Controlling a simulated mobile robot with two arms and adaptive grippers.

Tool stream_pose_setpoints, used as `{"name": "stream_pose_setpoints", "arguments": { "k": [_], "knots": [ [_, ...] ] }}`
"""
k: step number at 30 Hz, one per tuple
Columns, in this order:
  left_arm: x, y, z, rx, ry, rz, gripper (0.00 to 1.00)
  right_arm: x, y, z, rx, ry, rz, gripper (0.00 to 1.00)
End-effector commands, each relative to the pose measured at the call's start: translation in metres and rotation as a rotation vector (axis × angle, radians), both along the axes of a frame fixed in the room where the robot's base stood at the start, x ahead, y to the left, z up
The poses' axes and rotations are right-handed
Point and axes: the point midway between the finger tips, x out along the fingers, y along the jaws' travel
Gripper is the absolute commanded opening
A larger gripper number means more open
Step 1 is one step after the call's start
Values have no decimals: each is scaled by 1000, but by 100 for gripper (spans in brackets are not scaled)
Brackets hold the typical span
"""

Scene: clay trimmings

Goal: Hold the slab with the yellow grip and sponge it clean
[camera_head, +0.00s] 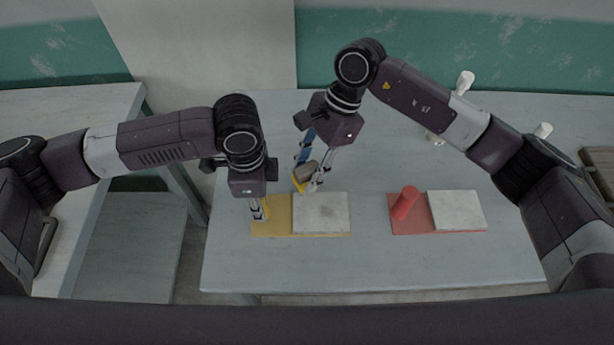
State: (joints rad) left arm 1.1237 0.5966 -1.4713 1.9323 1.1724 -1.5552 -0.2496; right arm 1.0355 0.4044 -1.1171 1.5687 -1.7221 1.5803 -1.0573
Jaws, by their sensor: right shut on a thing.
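A pale grey slab (321,212) lies on the right part of a yellow board (272,228). My left gripper (259,211) points down over the board's left end, beside the slab. A strip of the yellow grip (266,207) shows at its fingers, which hide most of it. I cannot tell whether they are shut on it.
To the right, a red board (408,227) bears a leaning red grip (404,203) and another pale slab (456,210). White-topped objects (464,83) stand at the back right of the table (370,268). The table's front strip is clear.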

Motion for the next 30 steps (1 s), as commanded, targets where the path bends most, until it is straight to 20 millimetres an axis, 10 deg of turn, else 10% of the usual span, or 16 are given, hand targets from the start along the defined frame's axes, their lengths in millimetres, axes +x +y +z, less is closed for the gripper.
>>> {"name": "stream_pose_setpoints", "arguments": {
  "k": [30],
  "knots": [
    [0, 0, 0, 0, -1, 1, 0, 0, 0, 34, 2, -1, 1, 9]
  ]
}}
